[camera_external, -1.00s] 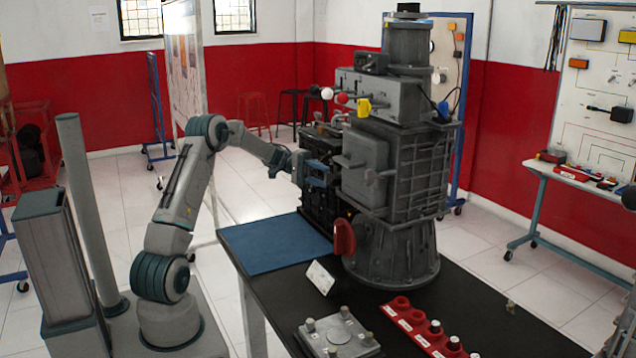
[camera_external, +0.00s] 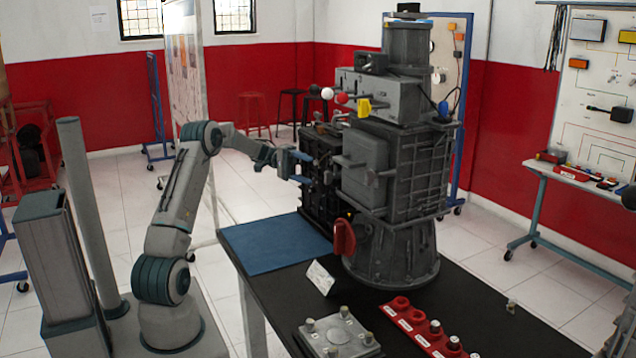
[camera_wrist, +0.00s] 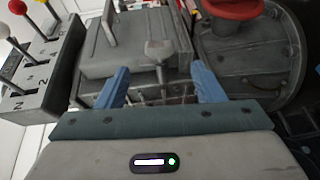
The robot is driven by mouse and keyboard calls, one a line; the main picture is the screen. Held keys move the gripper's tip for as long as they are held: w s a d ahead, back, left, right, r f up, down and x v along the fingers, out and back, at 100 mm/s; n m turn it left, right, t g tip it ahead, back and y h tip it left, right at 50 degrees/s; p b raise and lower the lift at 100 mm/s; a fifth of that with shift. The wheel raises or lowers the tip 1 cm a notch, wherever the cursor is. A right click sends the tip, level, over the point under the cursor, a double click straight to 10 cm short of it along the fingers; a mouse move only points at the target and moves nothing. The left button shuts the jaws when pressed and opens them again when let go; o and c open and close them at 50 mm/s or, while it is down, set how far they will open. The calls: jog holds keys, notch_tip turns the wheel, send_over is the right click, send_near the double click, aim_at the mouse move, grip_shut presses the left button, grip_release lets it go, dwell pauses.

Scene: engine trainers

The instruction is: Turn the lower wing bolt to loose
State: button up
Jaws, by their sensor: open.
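The lower wing bolt (camera_wrist: 158,50) shows in the wrist view as a grey winged knob on a box-shaped grey cover (camera_wrist: 135,42). It also shows in the external view (camera_external: 376,177), on the cover's lower part. A second wing bolt (camera_wrist: 110,24) is further left in the wrist view, on the upper side of the cover. In the external view my gripper (camera_external: 304,168) is left of the cover.
Levers with white, red and yellow knobs (camera_wrist: 18,8) stand at the left of the wrist view. A red handle (camera_external: 344,238) is below the cover. A blue mat (camera_external: 275,243), metal plate (camera_external: 340,338) and red socket strip (camera_external: 420,325) lie on the black table. Space left of the machine is free.

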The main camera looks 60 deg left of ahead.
jog(key=v, duration=0.7)
jog(key=shift+a, duration=0.25)
